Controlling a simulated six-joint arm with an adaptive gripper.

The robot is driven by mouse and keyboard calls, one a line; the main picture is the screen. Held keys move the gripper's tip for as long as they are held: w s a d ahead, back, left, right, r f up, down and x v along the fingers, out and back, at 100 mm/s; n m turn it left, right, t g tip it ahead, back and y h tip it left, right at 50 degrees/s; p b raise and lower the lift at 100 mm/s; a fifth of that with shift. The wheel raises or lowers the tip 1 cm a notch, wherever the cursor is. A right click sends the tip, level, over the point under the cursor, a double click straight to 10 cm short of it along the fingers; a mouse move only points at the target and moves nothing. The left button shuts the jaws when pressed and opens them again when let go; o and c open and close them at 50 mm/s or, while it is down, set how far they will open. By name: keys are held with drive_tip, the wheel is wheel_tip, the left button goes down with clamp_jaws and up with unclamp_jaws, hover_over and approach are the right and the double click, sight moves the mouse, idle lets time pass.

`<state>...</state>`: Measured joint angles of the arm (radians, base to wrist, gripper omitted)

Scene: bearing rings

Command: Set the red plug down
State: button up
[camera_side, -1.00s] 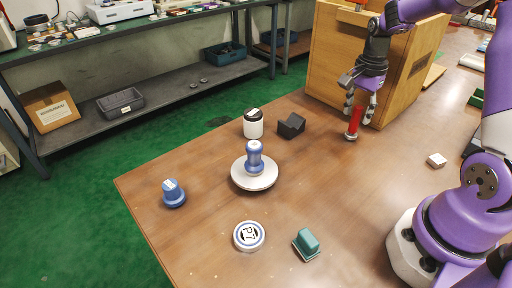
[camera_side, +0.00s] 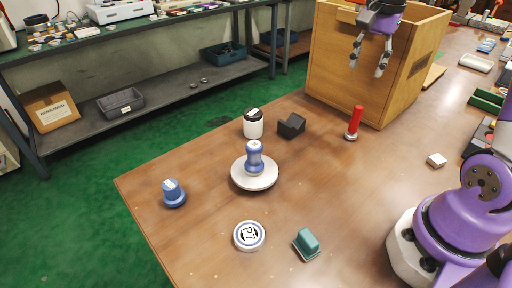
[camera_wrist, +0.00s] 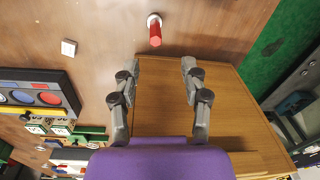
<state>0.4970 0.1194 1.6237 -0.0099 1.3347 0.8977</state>
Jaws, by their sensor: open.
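The red plug (camera_side: 356,119) stands upright on the brown table, on its pale round base, near the front of the wooden box. It also shows in the wrist view (camera_wrist: 155,33), seen from above, beyond the fingertips. My gripper (camera_side: 367,70) is open and empty in the side view, in front of the wooden box and well above the plug. In the wrist view my gripper (camera_wrist: 160,66) has its two fingers spread wide with nothing between them.
The wooden box (camera_side: 336,75) stands close behind the plug. A black block (camera_side: 291,126), a white jar (camera_side: 253,128) and a white disc with a blue knob (camera_side: 254,178) are to the left. A small white block (camera_side: 436,160) is to the right.

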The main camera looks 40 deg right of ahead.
drive_tip(key=s+a+f+n+t, duration=0.1)
drive_tip(key=s+a+n+t, duration=0.1)
drive_tip(key=a+n, duration=0.5)
drive_tip(key=s+a+f+n+t, duration=0.1)
drive_tip(key=s+a+n+t, duration=0.1)
drive_tip(key=s+a+n, duration=0.3)
drive_tip(key=a+n, duration=0.3)
drive_tip(key=shift+s+n+t, duration=0.2)
drive_tip(key=shift+n+t, duration=0.2)
